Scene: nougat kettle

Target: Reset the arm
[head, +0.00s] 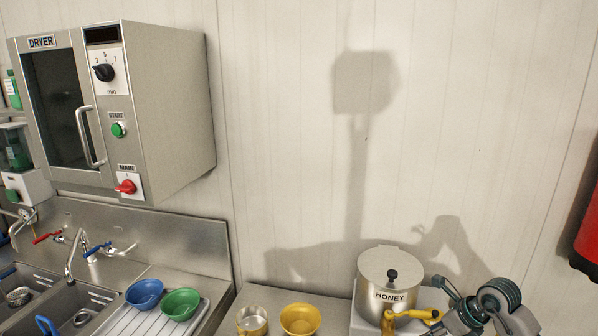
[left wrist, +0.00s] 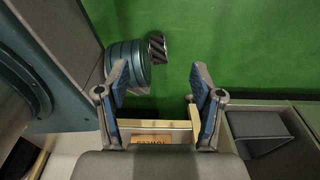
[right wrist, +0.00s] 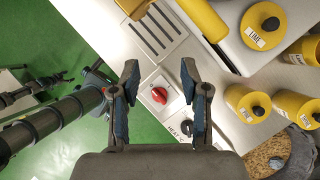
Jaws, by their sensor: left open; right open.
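My left gripper (left wrist: 160,88) is open in the left wrist view, with nothing between its fingers. Below it are a wooden-edged box with a label (left wrist: 155,140) and green floor. My right gripper (right wrist: 160,82) is open and empty in the right wrist view, over a white panel with a red knob (right wrist: 159,95). In the head view, part of my right arm (head: 490,305) shows at the lower right, beside the steel honey pot (head: 375,268) and its yellow tap (head: 412,316). My left arm does not show in the head view.
A dryer (head: 170,100) hangs over the sink (head: 70,305) at left. A blue bowl (head: 144,293) and a green bowl (head: 181,303) sit on the drainer. A yellow bowl (head: 300,319) stands left of the pot. Yellow containers (right wrist: 262,25) are near the right gripper. A grey bin (left wrist: 260,125) is near the left.

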